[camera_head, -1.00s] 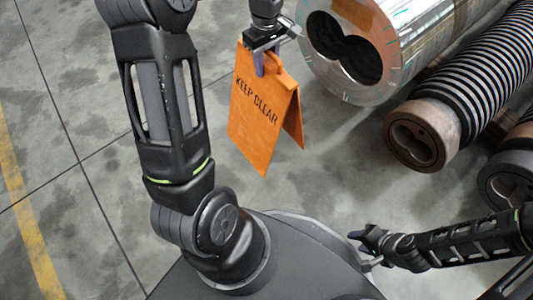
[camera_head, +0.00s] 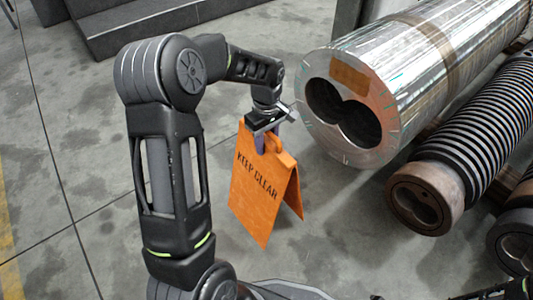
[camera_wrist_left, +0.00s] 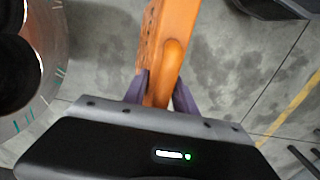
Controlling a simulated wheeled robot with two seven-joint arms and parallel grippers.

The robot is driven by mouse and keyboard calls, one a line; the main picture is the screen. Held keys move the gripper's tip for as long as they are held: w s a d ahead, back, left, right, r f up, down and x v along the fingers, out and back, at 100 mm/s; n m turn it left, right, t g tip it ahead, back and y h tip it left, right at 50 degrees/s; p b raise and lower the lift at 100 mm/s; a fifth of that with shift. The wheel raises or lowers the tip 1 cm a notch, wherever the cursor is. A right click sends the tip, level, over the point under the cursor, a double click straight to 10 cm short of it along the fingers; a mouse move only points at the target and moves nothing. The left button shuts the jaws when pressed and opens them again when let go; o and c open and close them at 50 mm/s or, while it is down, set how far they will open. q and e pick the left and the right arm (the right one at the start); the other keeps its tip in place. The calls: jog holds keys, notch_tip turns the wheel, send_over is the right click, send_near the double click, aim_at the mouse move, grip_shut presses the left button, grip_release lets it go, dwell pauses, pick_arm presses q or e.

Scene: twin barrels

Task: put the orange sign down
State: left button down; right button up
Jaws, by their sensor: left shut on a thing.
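The orange folding sign (camera_head: 262,190), marked "KEEP CLEAR", hangs upright with its legs spread a little. My left gripper (camera_head: 262,138) is shut on its top edge, and the sign is below the gripper. In the left wrist view the sign's orange top (camera_wrist_left: 168,60) lies between the two purple fingers of my left gripper (camera_wrist_left: 157,95). From these views I cannot tell clearly whether the sign's lower edge touches the floor. My right gripper is not in view; only a bit of my right arm shows at the lower right edge.
A large shiny twin-bore barrel (camera_head: 350,112) lies just right of the sign. A dark ribbed screw-like barrel (camera_head: 430,195) and another dark cylinder (camera_head: 515,240) lie further right. Grey steps (camera_head: 140,25) stand at the back. The concrete floor (camera_head: 60,130) left of my arm is clear.

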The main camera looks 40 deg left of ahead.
pick_arm(q)
notch_tip(320, 180, down, 4)
jog(key=shift+f+b, duration=0.2)
jog(key=shift+b, duration=0.65)
jog(key=c, duration=1)
grip_release()
notch_tip(320, 180, up, 12)
jog(key=p, duration=0.4)
jog(key=shift+p, duration=0.35)
jog(key=shift+s, duration=0.1)
